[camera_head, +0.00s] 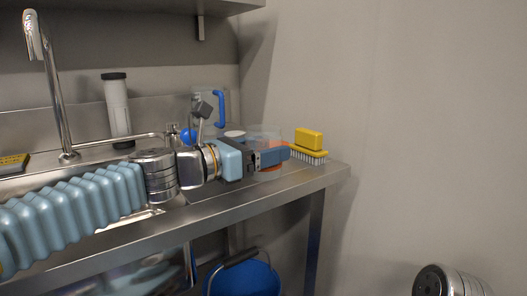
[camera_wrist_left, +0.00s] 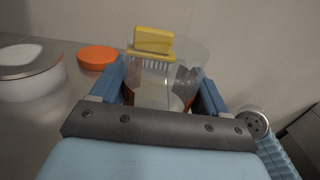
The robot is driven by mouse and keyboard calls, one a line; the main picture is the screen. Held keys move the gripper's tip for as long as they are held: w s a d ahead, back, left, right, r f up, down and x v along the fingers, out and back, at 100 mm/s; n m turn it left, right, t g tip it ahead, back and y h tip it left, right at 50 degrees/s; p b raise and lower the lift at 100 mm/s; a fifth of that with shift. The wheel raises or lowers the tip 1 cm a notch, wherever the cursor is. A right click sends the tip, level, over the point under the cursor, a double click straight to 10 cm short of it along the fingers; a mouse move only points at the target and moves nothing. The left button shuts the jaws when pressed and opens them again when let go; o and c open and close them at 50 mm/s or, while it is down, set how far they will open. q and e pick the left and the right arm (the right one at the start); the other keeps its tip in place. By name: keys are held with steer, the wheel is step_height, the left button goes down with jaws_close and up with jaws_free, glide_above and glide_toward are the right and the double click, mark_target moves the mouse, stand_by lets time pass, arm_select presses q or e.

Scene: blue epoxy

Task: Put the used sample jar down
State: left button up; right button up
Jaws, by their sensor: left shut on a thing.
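The used sample jar (camera_wrist_left: 160,85) is a clear, see-through jar. In the left wrist view it stands between the two blue fingers of my left gripper (camera_wrist_left: 158,100), which is shut on it. In the head view my left gripper (camera_head: 274,156) is over the right end of the steel counter, and the jar (camera_head: 264,132) shows faintly behind and above the fingers. I cannot tell whether its base touches the counter. An orange disc like a lid (camera_wrist_left: 98,57) lies on the counter left of the jar in the wrist view. My right gripper is out of view.
A yellow brush (camera_head: 309,141) stands near the counter's right end, beyond the jar. A white round container (camera_wrist_left: 30,75) with a metallic top is left of the gripper. A clear jug with a blue handle (camera_head: 219,108) stands behind. A blue bucket (camera_head: 243,279) is below the counter.

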arm_select(q)
steer(key=shift+f, duration=0.2)
steer(key=o, duration=1.2)
steer(key=shift+r, duration=0.1)
steer(key=shift+c, duration=0.2)
steer(key=shift+r, duration=0.1)
steer(key=v, duration=1.2)
